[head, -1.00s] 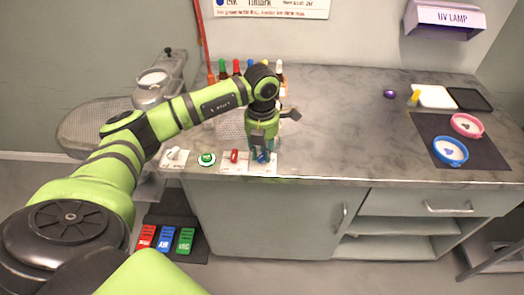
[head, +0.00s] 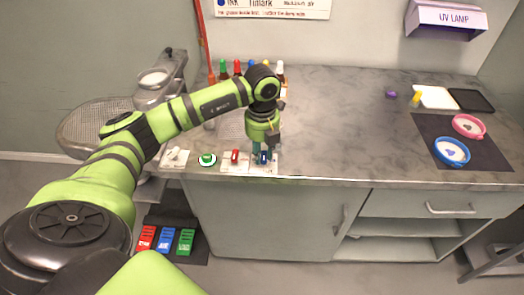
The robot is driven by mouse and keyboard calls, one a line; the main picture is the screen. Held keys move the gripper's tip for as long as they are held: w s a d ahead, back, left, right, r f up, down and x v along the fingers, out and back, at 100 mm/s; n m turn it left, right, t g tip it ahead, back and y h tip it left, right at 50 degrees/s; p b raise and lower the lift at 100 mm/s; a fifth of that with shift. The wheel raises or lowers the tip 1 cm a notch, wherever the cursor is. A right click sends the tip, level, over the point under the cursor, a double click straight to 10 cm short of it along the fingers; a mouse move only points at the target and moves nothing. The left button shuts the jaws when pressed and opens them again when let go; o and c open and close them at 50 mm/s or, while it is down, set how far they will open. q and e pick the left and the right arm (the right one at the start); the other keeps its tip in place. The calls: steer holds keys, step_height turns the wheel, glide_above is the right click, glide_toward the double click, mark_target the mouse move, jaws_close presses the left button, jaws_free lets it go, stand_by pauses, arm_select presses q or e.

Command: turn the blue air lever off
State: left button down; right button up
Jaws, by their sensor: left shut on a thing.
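The blue air lever (head: 264,157) stands on a white plate (head: 262,169) at the front edge of the counter. My left gripper (head: 264,153) points down over it, with its fingers closed around the lever and partly hiding it. Whether the lever is tilted cannot be told at this size. Just left is a red lever (head: 235,156) on its own white plate. My right gripper is not in view.
A green button (head: 207,159) and a white toggle switch (head: 175,156) sit further left. Several coloured bottles (head: 223,70) stand behind my left arm. The counter's middle is clear.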

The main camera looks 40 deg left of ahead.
mark_target(262, 155)
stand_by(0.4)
arm_select(q)
steer(key=c, duration=1)
jaws_free()
step_height(262, 155, up, 12)
steer(key=shift+r, duration=0.1)
